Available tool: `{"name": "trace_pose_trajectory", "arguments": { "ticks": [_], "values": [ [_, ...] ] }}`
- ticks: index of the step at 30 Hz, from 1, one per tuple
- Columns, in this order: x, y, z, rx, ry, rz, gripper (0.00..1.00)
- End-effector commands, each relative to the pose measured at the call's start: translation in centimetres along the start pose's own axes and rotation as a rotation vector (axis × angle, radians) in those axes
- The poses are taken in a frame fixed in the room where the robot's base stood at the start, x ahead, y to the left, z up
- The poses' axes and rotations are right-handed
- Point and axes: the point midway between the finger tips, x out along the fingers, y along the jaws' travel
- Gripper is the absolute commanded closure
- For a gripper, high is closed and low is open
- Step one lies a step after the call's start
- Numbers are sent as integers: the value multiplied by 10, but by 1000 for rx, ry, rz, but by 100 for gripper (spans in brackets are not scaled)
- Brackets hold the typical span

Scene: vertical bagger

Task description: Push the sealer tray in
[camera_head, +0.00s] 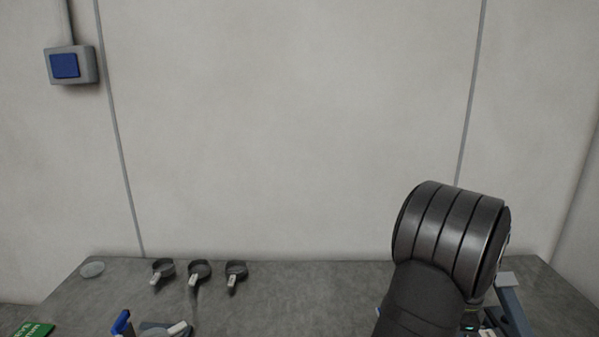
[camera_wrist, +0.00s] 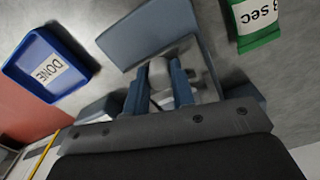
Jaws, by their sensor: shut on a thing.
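In the wrist view my gripper (camera_wrist: 158,80) has its two blue-grey fingers shut on a light grey knob (camera_wrist: 159,70). The knob sits at the edge of a blue-grey machine (camera_wrist: 150,32), which looks like the sealer. The sealer tray cannot be told apart clearly; the knob may be its handle. In the head view my arm covers the gripper and most of the machine.
A blue-faced box (camera_head: 64,66) hangs on the wall.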

Motion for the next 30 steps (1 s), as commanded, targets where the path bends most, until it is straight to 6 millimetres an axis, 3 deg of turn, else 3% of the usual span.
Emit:
{"name": "trace_pose_trajectory", "arguments": {
  "ticks": [24, 25, 29, 30],
  "values": [
    [-1, -5, -14, -1, 1, -2, 97],
    [-1, -5, -14, -1, 1, -2, 75],
    [-1, -4, -14, -1, 1, -2, 50],
    [0, -4, -14, -1, 1, -2, 48]
  ]
}}
